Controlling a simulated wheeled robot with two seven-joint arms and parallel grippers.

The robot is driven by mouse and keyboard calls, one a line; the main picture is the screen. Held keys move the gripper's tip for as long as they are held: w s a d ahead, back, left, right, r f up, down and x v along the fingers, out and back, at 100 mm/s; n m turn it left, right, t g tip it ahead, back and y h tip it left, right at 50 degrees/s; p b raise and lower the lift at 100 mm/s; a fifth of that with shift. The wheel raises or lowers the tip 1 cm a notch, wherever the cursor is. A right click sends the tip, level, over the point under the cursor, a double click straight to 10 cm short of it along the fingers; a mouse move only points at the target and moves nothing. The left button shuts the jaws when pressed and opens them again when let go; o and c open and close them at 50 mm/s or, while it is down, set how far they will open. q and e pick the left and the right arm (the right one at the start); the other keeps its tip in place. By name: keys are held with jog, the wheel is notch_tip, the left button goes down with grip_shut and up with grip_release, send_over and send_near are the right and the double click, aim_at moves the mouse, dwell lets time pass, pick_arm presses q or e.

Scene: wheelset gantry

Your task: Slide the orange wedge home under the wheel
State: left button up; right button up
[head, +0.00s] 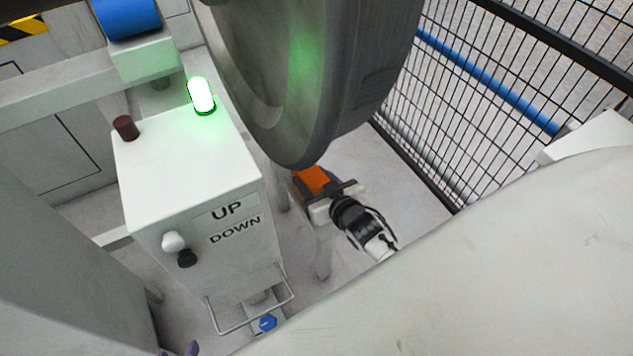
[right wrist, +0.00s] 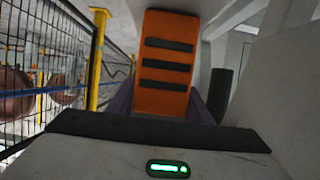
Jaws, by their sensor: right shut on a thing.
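The orange wedge (head: 311,181) shows just below the bottom of the big grey wheel (head: 330,75) in the head view. My right gripper (head: 332,192) is shut on the wedge from the near right side. In the right wrist view the wedge (right wrist: 166,62) points away from me, its orange face crossed by dark strips, with the gripper's fingers on both sides of its near end. In the head view the wheel hides the wedge's far end, and I cannot tell whether they touch. My left gripper does not show clearly.
A white control box (head: 190,190) marked UP and DOWN stands left of the wedge, with a lit green lamp (head: 201,95) on top. A black mesh fence (head: 510,80) runs along the right. A yellow post (right wrist: 97,60) stands left in the wrist view.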

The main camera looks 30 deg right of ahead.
jog(key=shift+w+d+b, duration=0.1)
jog(key=shift+w+b, duration=0.45)
jog(key=shift+w, duration=1.6)
jog(key=shift+w+b, duration=0.4)
jog(key=shift+w, duration=0.65)
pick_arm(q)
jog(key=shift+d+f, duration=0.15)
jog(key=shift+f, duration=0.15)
pick_arm(e)
jog(key=shift+w+d, duration=0.1)
jog(key=shift+w, duration=0.15)
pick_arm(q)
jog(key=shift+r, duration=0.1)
